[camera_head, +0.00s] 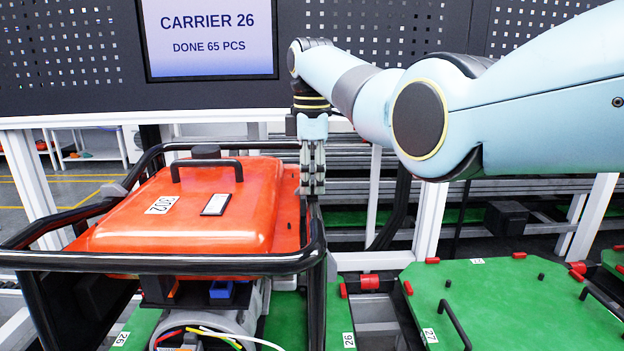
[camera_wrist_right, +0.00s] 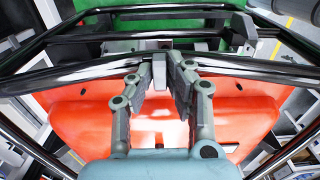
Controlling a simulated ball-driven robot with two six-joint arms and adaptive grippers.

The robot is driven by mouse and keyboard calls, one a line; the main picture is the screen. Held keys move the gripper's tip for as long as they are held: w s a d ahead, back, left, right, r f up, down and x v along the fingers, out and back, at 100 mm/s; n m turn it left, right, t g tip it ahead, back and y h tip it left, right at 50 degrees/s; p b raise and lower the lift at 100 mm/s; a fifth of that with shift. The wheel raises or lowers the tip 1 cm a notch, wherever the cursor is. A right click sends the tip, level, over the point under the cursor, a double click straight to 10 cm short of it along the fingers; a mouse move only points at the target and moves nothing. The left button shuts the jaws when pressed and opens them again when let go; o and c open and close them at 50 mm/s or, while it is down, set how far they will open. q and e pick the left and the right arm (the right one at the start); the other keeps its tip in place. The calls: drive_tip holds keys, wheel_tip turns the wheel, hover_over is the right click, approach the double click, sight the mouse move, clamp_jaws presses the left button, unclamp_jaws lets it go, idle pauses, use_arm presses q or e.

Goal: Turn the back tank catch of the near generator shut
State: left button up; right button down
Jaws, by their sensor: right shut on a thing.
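The near generator has an orange tank (camera_head: 185,215) marked 302, with a black handle and cap on top, inside a black tube frame (camera_head: 150,263). My right gripper (camera_head: 312,190) points down at the right edge of the tank, beside the frame. In the right wrist view its fingers (camera_wrist_right: 165,85) are closed on a small grey piece (camera_wrist_right: 160,71) by the frame tubes, which looks to be the back tank catch. The fingers hide much of the catch, so its turn angle cannot be read. The orange tank (camera_wrist_right: 75,125) lies behind the fingers there. My left gripper is out of view.
A green pallet (camera_head: 520,300) with red corner pieces and a black handle lies at the right. Cables and a grey motor part (camera_head: 215,325) sit under the tank. A screen (camera_head: 208,38) hangs on the dark perforated panel behind. Frame tubes crowd the gripper closely.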

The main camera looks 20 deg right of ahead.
idle(0.4)
drive_tip(key=c, duration=1.3)
unclamp_jaws()
drive_tip(key=shift+r, duration=0.1)
wheel_tip(320, 180, up, 12)
drive_tip(key=shift+f, duration=0.1)
